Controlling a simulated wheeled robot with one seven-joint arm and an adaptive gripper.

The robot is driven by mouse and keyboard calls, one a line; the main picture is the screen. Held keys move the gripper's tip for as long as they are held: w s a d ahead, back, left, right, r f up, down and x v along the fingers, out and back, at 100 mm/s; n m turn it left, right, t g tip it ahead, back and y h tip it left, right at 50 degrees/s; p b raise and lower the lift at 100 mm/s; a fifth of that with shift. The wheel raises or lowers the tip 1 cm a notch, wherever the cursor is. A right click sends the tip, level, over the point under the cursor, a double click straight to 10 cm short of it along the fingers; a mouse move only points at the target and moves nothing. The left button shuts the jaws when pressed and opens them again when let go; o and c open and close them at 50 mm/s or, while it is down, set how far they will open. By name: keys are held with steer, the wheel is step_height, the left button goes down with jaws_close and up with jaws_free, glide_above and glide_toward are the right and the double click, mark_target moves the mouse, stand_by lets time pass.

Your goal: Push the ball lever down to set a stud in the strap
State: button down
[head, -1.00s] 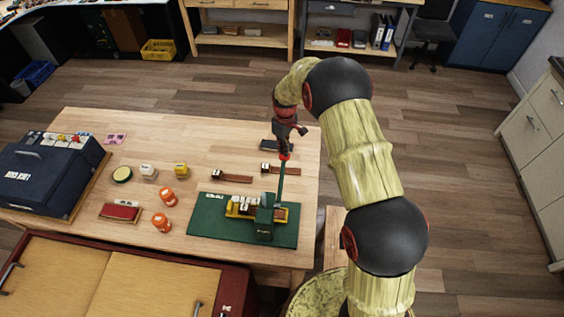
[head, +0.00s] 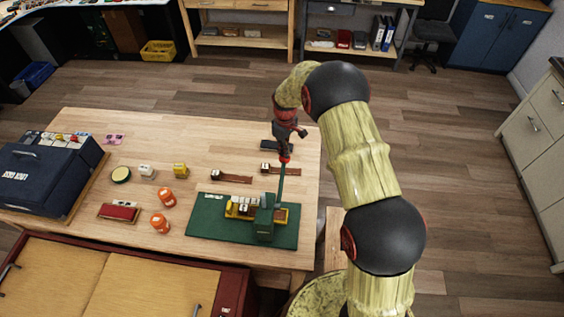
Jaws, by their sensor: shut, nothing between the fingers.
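The green bench press (head: 264,228) stands on a green mat (head: 212,236) at the table's front right. Its lever (head: 282,182) is a thin green rod rising from the press to a red ball (head: 285,159) at the top. My gripper (head: 286,152) is shut and empty, pointing down with its tips at or just above the ball. I cannot tell whether they touch. A yellow holder (head: 233,211) with pale blocks sits beside the press. Any strap or stud inside the press is too small or hidden to make out.
Orange jars (head: 166,197), a red pad (head: 119,212) and a dark blue case (head: 40,180) stand to the left. My arm covers the space right of the table.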

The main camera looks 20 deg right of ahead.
steer(key=shift+f+b, duration=0.35)
steer(key=shift+f, duration=0.6)
steer(key=shift+d+f+b, duration=0.1)
steer(key=shift+f+b, duration=0.35)
steer(key=shift+f, duration=0.1)
steer(key=shift+r, duration=0.1)
step_height(320, 180, up, 15)
steer(key=p, duration=0.6)
steer(key=shift+w+p, duration=0.15)
steer(key=shift+p, duration=0.2)
stand_by(0.4)
stand_by(0.6)
